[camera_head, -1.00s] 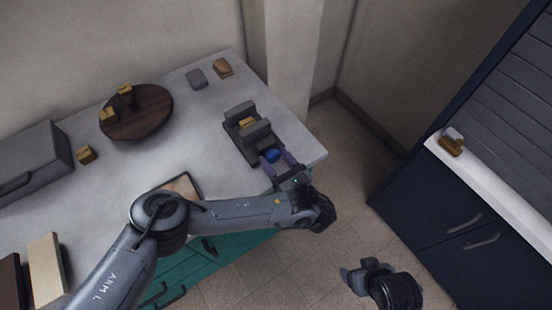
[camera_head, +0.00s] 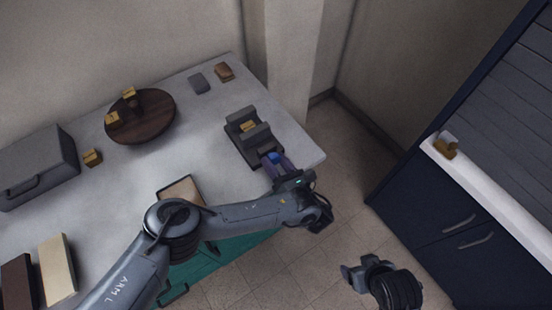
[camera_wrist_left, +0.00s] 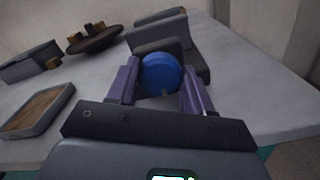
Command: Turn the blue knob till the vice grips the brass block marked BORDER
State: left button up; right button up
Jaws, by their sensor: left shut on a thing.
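The grey vice (camera_head: 257,136) stands near the right end of the table, its jaws either side of a small brass block (camera_head: 247,126). I cannot read the block's marking, nor tell whether the jaws touch it. The blue knob (camera_head: 275,158) is at the vice's near end; it shows large in the left wrist view (camera_wrist_left: 162,73). My left gripper (camera_head: 272,161) is shut on the knob, one purple finger on each side. In the wrist view the vice hides the block. My right gripper (camera_head: 358,275) hangs over the floor, its finger opening unclear.
A round dark wooden stand (camera_head: 150,125) carries brass blocks; another block (camera_head: 92,157) lies beside it. A grey box (camera_head: 40,165), a shallow tray (camera_head: 181,190) and small grey (camera_head: 199,83) and brown (camera_head: 224,72) pieces are also on the table. A dark cabinet stands right.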

pick_arm(q)
jog(key=m+p, duration=0.1)
jog(key=m, duration=0.2)
jog(key=shift+r+m+p, duration=0.15)
jog(key=shift+m+p, duration=0.9)
jog(key=shift+m, duration=1.55)
jog(key=o, duration=1)
jog(key=shift+o, duration=0.2)
jog(key=shift+f, duration=0.2)
